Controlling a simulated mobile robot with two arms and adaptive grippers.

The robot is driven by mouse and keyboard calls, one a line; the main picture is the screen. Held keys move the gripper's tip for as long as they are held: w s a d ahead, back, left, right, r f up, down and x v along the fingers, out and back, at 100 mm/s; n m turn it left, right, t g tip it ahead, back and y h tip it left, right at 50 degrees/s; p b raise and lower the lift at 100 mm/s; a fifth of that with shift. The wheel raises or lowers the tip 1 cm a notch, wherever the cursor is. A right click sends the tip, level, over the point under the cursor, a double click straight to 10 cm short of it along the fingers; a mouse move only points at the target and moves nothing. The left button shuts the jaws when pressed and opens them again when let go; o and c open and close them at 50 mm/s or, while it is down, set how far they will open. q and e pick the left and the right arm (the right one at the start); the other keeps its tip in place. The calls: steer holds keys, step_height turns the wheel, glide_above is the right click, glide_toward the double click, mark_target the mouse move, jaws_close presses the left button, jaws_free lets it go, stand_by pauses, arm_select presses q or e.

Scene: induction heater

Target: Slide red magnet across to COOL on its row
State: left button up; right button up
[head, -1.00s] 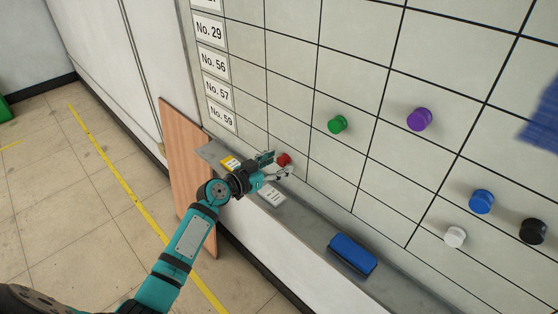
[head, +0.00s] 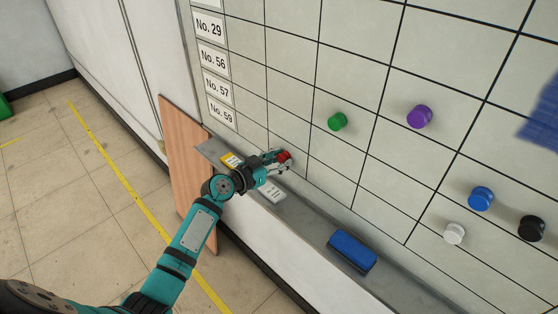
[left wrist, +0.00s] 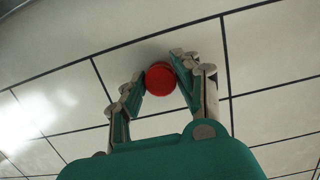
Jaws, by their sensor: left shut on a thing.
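The red magnet (head: 284,156) is on the whiteboard (head: 340,168), low on the left part of the grid, near the No. 59 label (head: 221,115). My left gripper (head: 281,161) is shut on it. In the left wrist view the red magnet (left wrist: 160,78) sits between the two fingertips of the left gripper (left wrist: 160,80), against the board, inside a grid cell with black lines on either side. No COOL heading shows in these frames. My right gripper is not in view.
Green (head: 337,121), purple (head: 420,116), blue (head: 481,198), white (head: 454,233) and black (head: 531,228) magnets are on the board to the right. A tray ledge (head: 306,220) below holds a blue eraser (head: 352,251) and small boxes (head: 272,192).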

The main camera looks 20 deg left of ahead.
mark_target(330, 184)
arm_select(q)
steer(key=shift+s+d+r+p, duration=0.1)
steer(key=shift+s+d+p, duration=0.95)
steer(key=shift+d, duration=1.35)
steer(key=shift+s+d+r+p, duration=0.1)
steer(key=shift+s+d+p, duration=0.9)
steer(key=shift+d, duration=1.35)
steer(key=shift+s+d+p, duration=0.9)
steer(key=shift+d+p, duration=0.3)
steer(key=shift+d, duration=1.2)
steer(key=o, duration=1.2)
steer(key=shift+w, duration=0.1)
